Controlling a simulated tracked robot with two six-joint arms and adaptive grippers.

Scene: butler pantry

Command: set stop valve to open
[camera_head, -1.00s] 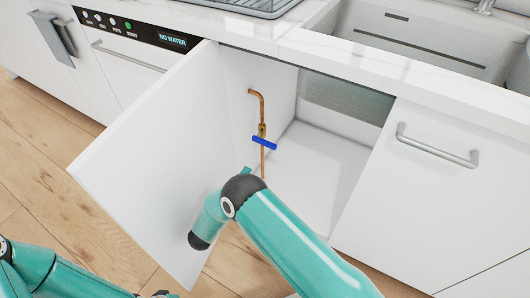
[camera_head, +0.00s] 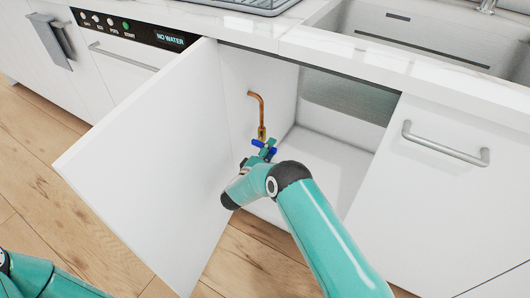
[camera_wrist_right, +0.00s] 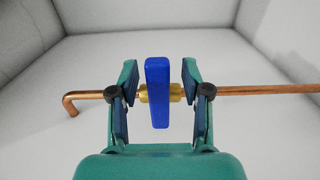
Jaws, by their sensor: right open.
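The stop valve is a brass body (camera_wrist_right: 174,92) on a copper pipe (camera_head: 261,105) inside the open cabinet. Its blue handle (camera_head: 257,143) lies crosswise to the pipe, and it also shows so in the right wrist view (camera_wrist_right: 157,92). My right gripper (camera_head: 268,150) is at the valve, partly covering it in the head view. In the right wrist view the right gripper (camera_wrist_right: 161,82) is open, with one finger on each side of the blue handle and a visible gap on both sides. My left gripper is out of view; only part of that arm shows at lower left.
The open cabinet door (camera_head: 145,160) stands left of my right arm. The cabinet floor (camera_head: 325,160) is bare. A closed door with a bar handle (camera_head: 445,147) is to the right. A panel reading "NO WATER" (camera_head: 170,40) is at upper left, and a sink (camera_head: 420,40) is above.

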